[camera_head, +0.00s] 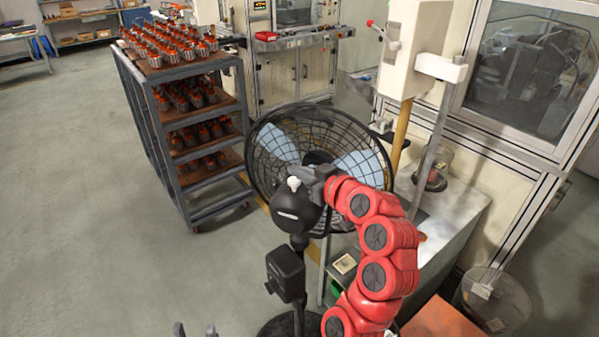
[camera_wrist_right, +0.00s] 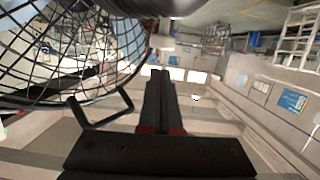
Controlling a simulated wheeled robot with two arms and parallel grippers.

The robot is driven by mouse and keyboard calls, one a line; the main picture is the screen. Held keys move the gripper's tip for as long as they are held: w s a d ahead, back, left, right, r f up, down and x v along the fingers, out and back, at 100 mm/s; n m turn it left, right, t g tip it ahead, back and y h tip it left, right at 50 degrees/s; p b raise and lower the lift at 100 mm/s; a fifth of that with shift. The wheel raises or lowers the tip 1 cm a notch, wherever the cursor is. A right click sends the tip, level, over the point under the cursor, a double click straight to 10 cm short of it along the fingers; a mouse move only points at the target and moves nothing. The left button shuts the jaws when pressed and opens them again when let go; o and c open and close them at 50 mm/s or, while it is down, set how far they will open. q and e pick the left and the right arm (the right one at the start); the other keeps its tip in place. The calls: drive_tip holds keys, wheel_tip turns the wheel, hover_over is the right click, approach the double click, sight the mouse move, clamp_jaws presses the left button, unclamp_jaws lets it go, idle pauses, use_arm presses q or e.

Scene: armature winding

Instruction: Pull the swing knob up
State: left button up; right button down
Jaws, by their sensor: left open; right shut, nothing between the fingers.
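The black standing fan (camera_head: 318,150) has a dark round motor housing (camera_head: 296,208) behind its wire cage. The small white swing knob (camera_head: 293,183) stands on top of this housing. My right gripper (camera_head: 302,172) is shut and empty, right beside the knob at its upper right. I cannot tell whether it touches the knob. The right wrist view shows its fingers (camera_wrist_right: 158,82) together, with the dark housing (camera_wrist_right: 155,6) at the top edge. A pale shape lies between them, too blurred to name. My left gripper (camera_head: 195,331) is open at the bottom edge, far from the knob.
A rolling rack (camera_head: 190,150) with several armatures stands at the left. A workbench (camera_head: 450,215) with a machine stands at the right, and a clear bin (camera_head: 492,300) is on the floor. The fan cage (camera_wrist_right: 60,50) is close to my right gripper. The left floor is clear.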

sight(296, 185)
drive_tip(key=shift+s+d+f, duration=0.1)
drive_tip(key=shift+d+f, duration=0.05)
drive_tip(key=shift+f, duration=0.75)
wheel_tip(296, 185, down, 2)
drive_tip(key=b, duration=0.3)
drive_tip(key=shift+f, duration=0.2)
drive_tip(key=shift+s+r, duration=0.15)
